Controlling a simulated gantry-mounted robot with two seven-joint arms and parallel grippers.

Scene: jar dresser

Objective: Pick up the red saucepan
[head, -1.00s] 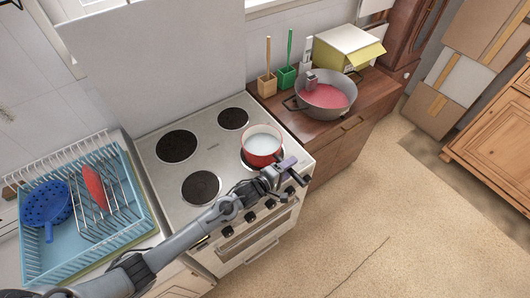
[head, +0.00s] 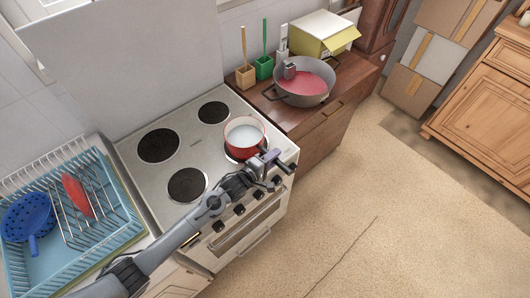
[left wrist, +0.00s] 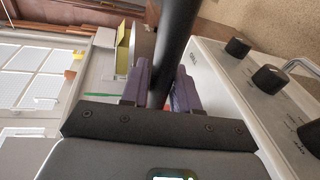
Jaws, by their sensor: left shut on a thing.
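The red saucepan (head: 244,150) has a white inside and is at the front right burner of the white stove. I cannot tell whether its base touches the burner. My left gripper (head: 268,159) is at the pan's front right side, above the stove's front edge. In the left wrist view, its purple fingers (left wrist: 160,88) are shut on the pan's black handle (left wrist: 176,40), which runs up between them. Most of the handle is hidden in the head view. My right gripper is not in view.
The stove (head: 150,190) has bare burners to the left and knobs along its front. A grey pot (head: 303,95) with red contents stands on the brown counter to the right. A blue dish rack (head: 120,215) is at the left. The floor in front is clear.

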